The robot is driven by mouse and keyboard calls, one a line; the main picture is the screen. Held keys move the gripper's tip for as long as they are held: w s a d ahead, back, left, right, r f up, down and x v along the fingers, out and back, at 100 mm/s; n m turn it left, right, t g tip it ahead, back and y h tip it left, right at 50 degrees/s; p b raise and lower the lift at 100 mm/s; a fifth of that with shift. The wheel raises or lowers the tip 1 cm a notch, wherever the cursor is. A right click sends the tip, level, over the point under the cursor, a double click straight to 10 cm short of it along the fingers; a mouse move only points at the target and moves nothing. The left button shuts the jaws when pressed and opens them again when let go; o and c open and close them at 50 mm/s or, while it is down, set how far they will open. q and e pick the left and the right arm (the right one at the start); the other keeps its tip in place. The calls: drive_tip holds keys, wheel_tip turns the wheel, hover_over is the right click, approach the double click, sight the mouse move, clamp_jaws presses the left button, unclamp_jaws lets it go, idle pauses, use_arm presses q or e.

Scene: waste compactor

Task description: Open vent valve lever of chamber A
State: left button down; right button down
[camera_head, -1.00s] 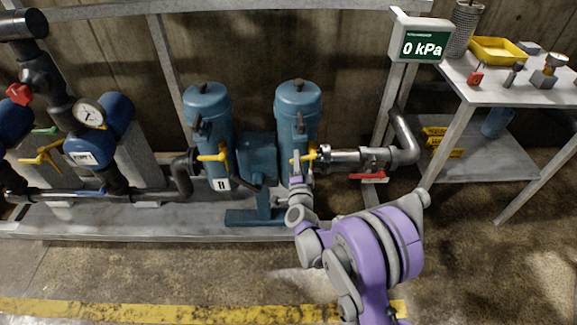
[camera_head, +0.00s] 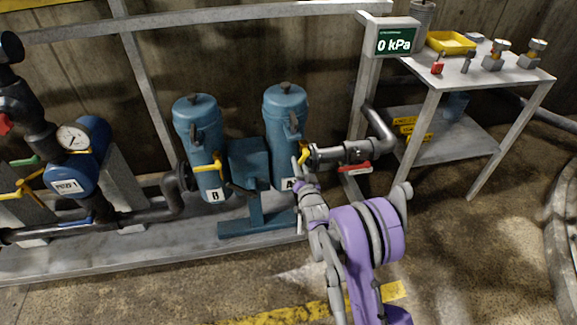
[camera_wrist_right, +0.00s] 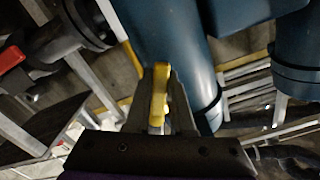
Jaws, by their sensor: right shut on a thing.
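Chamber A is the right-hand blue canister (camera_head: 285,110), with a white label "A" (camera_head: 287,184) near its base. Its yellow vent lever (camera_head: 304,152) is on its right side, mostly covered by my right gripper (camera_head: 303,168) in the head view. In the right wrist view the yellow lever (camera_wrist_right: 160,88) stands between the fingers of my right gripper (camera_wrist_right: 158,112), which is shut on it. Chamber B (camera_head: 198,125) stands to the left, with its own yellow lever (camera_head: 206,171). My left gripper is not in view.
A pipe with a red-handled valve (camera_head: 354,167) runs right from chamber A. A metal table (camera_head: 480,85) with a yellow tray (camera_head: 450,42) and small parts stands at the right. The floor in front is open.

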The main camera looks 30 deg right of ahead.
drive_tip(key=shift+s+d+f+n, duration=0.15)
drive_tip(key=shift+d+f+n, duration=0.15)
drive_tip(key=shift+n, duration=0.6)
drive_tip(key=shift+s+d+n+b, duration=0.1)
drive_tip(key=shift+d+n+b, duration=0.25)
drive_tip(key=shift+n, duration=0.6)
drive_tip(key=shift+s+d+n+b, duration=0.1)
drive_tip(key=shift+d+n, duration=0.4)
drive_tip(key=shift+n, duration=0.45)
drive_tip(key=c, duration=0.8)
unclamp_jaws()
drive_tip(key=p+v, duration=0.1)
drive_tip(key=v, duration=1)
drive_tip(key=shift+w, duration=0.1)
